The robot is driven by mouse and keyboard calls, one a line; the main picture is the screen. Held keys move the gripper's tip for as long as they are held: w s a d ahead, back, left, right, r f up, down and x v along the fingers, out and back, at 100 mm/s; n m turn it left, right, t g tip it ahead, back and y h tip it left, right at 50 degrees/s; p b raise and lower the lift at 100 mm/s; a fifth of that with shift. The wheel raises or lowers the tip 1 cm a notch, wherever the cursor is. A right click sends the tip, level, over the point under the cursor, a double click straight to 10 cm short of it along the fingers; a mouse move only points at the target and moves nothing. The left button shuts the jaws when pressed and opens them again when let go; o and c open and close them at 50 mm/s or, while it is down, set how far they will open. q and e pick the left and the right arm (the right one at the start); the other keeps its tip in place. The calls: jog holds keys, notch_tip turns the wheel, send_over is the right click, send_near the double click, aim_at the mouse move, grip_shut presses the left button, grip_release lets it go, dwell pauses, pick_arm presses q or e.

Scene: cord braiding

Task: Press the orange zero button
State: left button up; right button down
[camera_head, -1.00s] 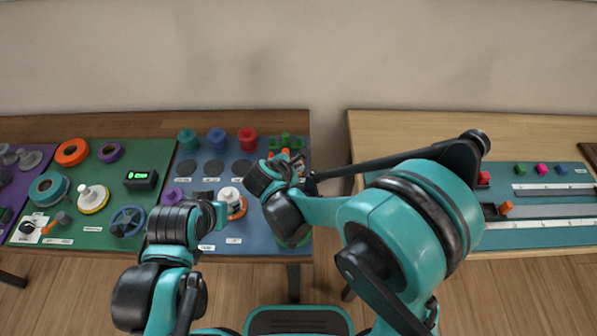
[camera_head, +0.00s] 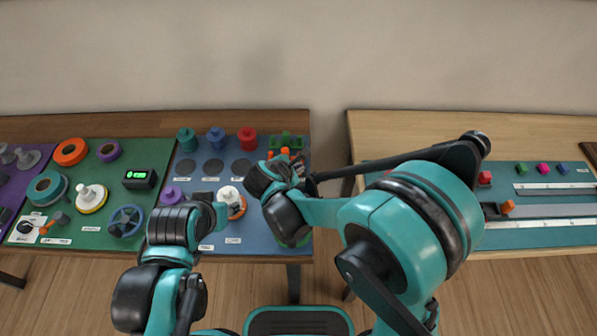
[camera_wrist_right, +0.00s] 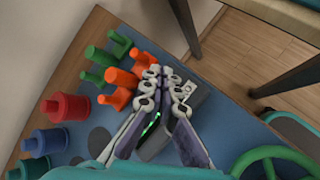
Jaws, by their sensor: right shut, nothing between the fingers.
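My right gripper (camera_wrist_right: 165,75) is shut and empty, its two fingers meeting over a grey box with a green lit display (camera_wrist_right: 152,128) in the right wrist view. The fingers cover part of this box, and I cannot make out an orange zero button on it. Orange pegs (camera_wrist_right: 122,78) stand just left of the fingertips. In the head view my right gripper (camera_head: 297,160) is over the right end of the blue board, partly behind its own wrist. My left arm reaches over the same board; its fingers are too hidden to read.
The blue board (camera_head: 210,150) holds red, blue and teal spools at the back. A green board (camera_head: 100,235) at left carries a black display box (camera_head: 140,179) and a blue handwheel (camera_head: 126,221). A gap separates the right table (camera_head: 400,125). A green wheel (camera_wrist_right: 275,160) is near my right gripper.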

jog(key=shift+f+b, duration=0.35)
jog(key=shift+b, duration=0.05)
dwell(0.4)
dwell(0.4)
jog(key=shift+r+p, duration=0.6)
jog(key=shift+r, duration=0.2)
notch_tip(320, 180, up, 5)
jog(key=p, duration=0.4)
dwell(0.6)
